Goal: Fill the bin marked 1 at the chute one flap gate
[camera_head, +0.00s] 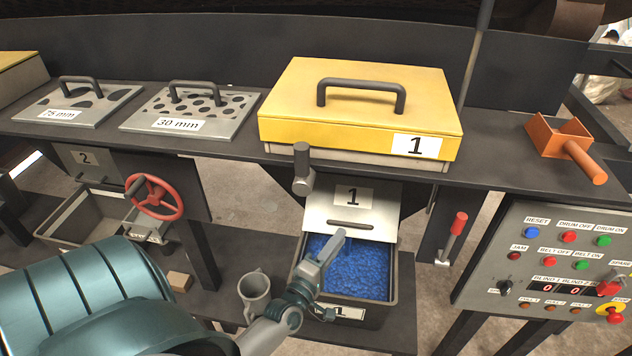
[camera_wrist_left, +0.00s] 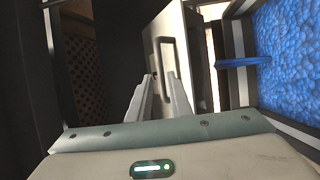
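The bin marked 1 (camera_head: 392,300) stands on the lower shelf under chute one and holds blue granules (camera_head: 365,268) across its visible inside. The pale flap gate marked 1 (camera_head: 325,200) hangs just above and behind it, with a dark bar handle (camera_head: 350,225). My left gripper (camera_head: 338,238) is over the bin, just below the handle. In the left wrist view its two fingers (camera_wrist_left: 161,88) stand a little apart with nothing visible between them. The flap's handle (camera_wrist_left: 166,45) shows just beyond the fingertips, and the blue granules (camera_wrist_left: 292,60) lie to the right. My right gripper is out of view.
A yellow box marked 1 (camera_head: 285,100) sits above the chute. A red-handled lever (camera_head: 455,232) and the control panel (camera_head: 540,270) are at right.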

